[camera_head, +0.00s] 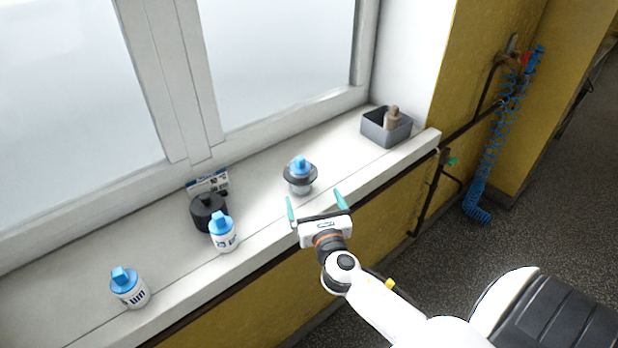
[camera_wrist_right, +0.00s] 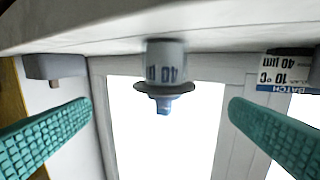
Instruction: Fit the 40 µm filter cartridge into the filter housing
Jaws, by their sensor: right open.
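A white cartridge with a blue cap (camera_head: 300,165) stands upright on the sill, a dark disc around its neck. In the right wrist view, which is upside down, this cartridge (camera_wrist_right: 166,62) reads 40 µm. My right gripper (camera_head: 316,200) is open and empty in front of it, its green fingers apart and pointing toward it. Two more white, blue-capped cartridges stand to the left, one near (camera_head: 224,238) and one farther left (camera_head: 131,293); their numbers are not readable. A round black part (camera_head: 206,217), seemingly the filter housing, sits behind the nearer one. My left gripper is out of view.
A small card (camera_head: 207,183) stands behind the black part; in the right wrist view the card (camera_wrist_right: 287,72) reads 10 °C, 40 µm, BATCH. A grey box (camera_head: 378,131) holding a brown object (camera_head: 392,118) sits at the right end. The window is behind the sill (camera_head: 180,262).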

